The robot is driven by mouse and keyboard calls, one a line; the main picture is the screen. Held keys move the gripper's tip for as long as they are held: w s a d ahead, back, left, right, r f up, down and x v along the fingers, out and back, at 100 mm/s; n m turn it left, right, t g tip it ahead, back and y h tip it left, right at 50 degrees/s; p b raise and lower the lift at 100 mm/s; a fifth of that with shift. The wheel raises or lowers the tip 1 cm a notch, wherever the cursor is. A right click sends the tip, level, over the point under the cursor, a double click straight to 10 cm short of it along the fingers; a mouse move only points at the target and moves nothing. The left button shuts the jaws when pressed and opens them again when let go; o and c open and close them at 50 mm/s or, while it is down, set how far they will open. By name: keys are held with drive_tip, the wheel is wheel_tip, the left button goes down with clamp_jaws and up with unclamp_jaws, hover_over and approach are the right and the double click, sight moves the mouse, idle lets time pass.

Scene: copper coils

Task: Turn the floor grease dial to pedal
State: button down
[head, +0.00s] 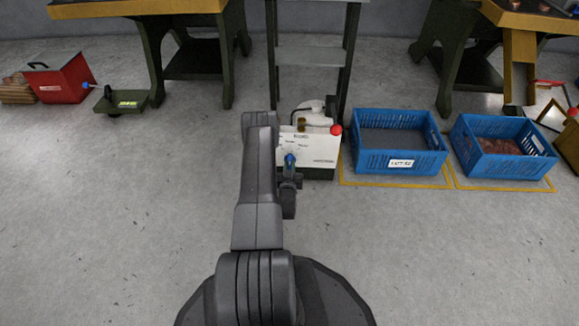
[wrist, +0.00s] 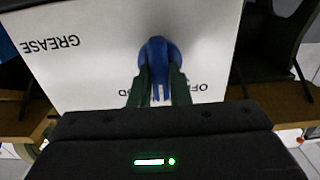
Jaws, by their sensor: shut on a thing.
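The grease dial is a blue knob (head: 290,159) on the sloped white face of a box (head: 318,150) on the floor. In the wrist view the knob (wrist: 158,52) stands between the two dark green fingers of my gripper (wrist: 158,76), which is shut on it. A pale mark shows on the knob's near end, pointing down in the wrist view. The panel appears upside down there, with GREASE at the left and OFF to the right below the knob. Another label, left of the fingers, is mostly hidden, so I cannot read it.
A red button (head: 336,130) sits at the box's right corner. Blue crates (head: 402,161) stand on yellow floor outlines to the right. A grey shelf rack (head: 314,55) rises behind the box. A red toolbox (head: 65,78) and green pedal unit (head: 121,101) are at left. The front floor is clear.

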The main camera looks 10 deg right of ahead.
drive_tip(key=c, duration=1.4)
unclamp_jaws()
drive_tip(key=shift+o, duration=0.2)
drive_tip(key=p+v, duration=0.4)
drive_tip(key=v, duration=1)
drive_tip(key=shift+p, duration=0.3)
drive_tip(key=shift+w, duration=0.1)
drive_tip(key=b+x, duration=0.4)
drive_tip(key=x, duration=0.8)
drive_tip(key=shift+w+d+f, duration=0.15)
drive_tip(key=shift+w, duration=0.1)
drive_tip(key=shift+w+d+b, duration=0.15)
drive_tip(key=shift+w+b, duration=0.15)
drive_tip(key=shift+w, duration=0.3)
